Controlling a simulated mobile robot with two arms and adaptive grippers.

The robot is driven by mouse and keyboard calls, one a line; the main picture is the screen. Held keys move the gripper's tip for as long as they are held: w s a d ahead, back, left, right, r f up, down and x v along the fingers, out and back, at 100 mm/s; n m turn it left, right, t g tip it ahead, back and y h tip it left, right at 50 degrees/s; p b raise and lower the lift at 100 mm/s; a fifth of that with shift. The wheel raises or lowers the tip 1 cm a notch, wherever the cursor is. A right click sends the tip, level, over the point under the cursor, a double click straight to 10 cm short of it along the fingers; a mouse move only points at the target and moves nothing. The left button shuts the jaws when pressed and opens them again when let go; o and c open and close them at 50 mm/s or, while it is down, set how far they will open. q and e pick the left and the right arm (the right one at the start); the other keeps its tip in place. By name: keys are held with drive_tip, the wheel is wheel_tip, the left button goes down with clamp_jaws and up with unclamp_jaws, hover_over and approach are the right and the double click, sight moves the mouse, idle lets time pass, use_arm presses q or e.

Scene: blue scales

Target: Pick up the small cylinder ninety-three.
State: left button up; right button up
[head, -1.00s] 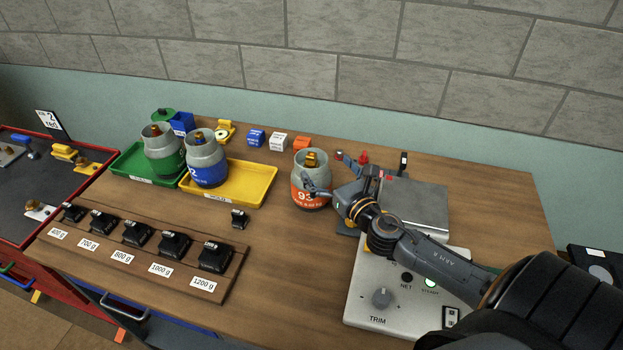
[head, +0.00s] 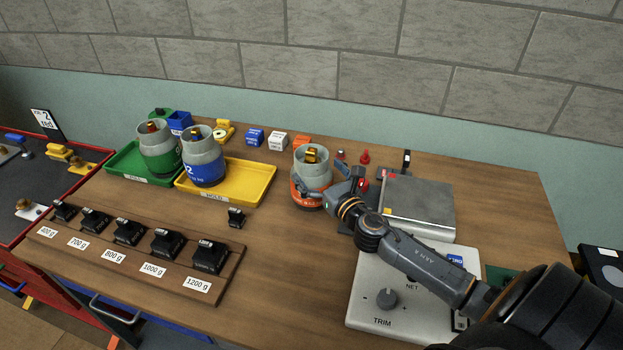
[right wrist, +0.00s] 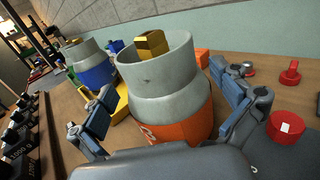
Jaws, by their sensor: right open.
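The small cylinder ninety-three (head: 312,165) is grey on top with an orange band and a brass-coloured valve. It stands upright on the wooden table, left of the scale; it also fills the middle of the right wrist view (right wrist: 170,90). My right gripper (head: 325,192) is open at the cylinder's front right side, low by the orange band. In the right wrist view my right gripper (right wrist: 155,98) has one finger on each side of the cylinder. I cannot tell whether either finger touches it. My left gripper is not in view.
The scale plate (head: 420,205) is right of my gripper. Black weights (head: 165,243) line a wooden rack. Red pieces (head: 365,158) stand behind.

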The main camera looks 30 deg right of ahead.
sight(311, 162)
drive_tip(key=w, duration=0.3)
drive_tip(key=shift+w+d, duration=0.1)
drive_tip(key=shift+c, duration=0.2)
drive_tip(key=c, duration=1.8)
drive_tip(key=shift+o, duration=0.2)
drive_tip(key=shift+r, duration=0.25)
